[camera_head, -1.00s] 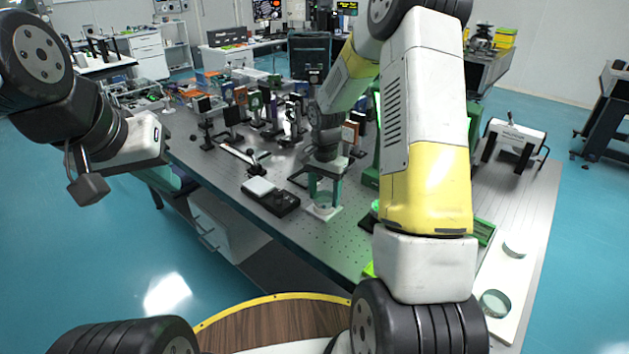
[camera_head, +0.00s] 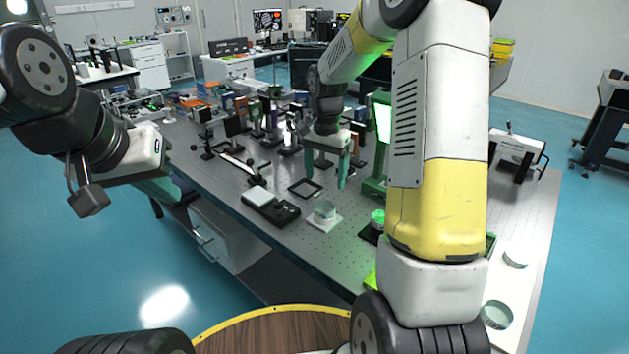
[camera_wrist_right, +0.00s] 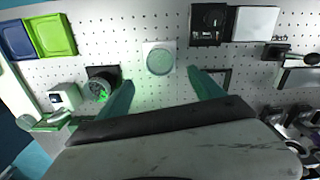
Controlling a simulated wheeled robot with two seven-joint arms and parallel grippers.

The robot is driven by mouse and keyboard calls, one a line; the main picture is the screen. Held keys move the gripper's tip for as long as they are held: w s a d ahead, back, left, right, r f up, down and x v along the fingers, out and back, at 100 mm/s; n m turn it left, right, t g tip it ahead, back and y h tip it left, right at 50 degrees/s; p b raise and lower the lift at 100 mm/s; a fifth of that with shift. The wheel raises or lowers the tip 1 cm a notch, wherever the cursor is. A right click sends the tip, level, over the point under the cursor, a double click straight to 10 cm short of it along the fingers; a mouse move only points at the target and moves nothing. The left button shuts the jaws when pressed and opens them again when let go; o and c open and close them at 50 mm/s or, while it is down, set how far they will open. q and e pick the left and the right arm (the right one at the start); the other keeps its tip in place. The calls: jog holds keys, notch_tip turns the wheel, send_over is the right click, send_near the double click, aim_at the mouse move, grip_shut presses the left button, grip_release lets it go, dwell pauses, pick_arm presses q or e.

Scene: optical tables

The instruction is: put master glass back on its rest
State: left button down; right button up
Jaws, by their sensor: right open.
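The clear round glass (camera_head: 324,210), which I take for the master glass, sits flat on a square white rest (camera_head: 333,222) on the optical table. In the right wrist view, the fingers (camera_wrist_right: 161,77) point toward either side of the glass.
A black device with a white plate (camera_head: 270,203) stands left of the glass. A green-lit round piece on a black base (camera_head: 378,217) and a green stand (camera_head: 374,188) are at its right. More glass discs (camera_head: 497,314) lie on a white strip. Optical mounts crowd the table behind.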

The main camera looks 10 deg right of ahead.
jog(key=s+r+n+t, duration=0.35)
jog(key=s+r, duration=0.55)
jog(key=r, duration=0.3)
jog(key=s+a+r+n+t+y, duration=0.1)
jog(key=s+r+n, duration=0.1)
jog(key=s, duration=0.5)
jog(key=s+a+r+n+t+y, duration=0.1)
jog(key=s+r+n, duration=0.1)
jog(key=s, duration=0.6)
jog(key=shift+s+n+t, duration=0.15)
jog(key=shift+n+t, duration=0.2)
jog(key=shift+n, duration=0.4)
jog(key=shift+a, duration=0.1)
jog(key=shift+c, duration=0.5)
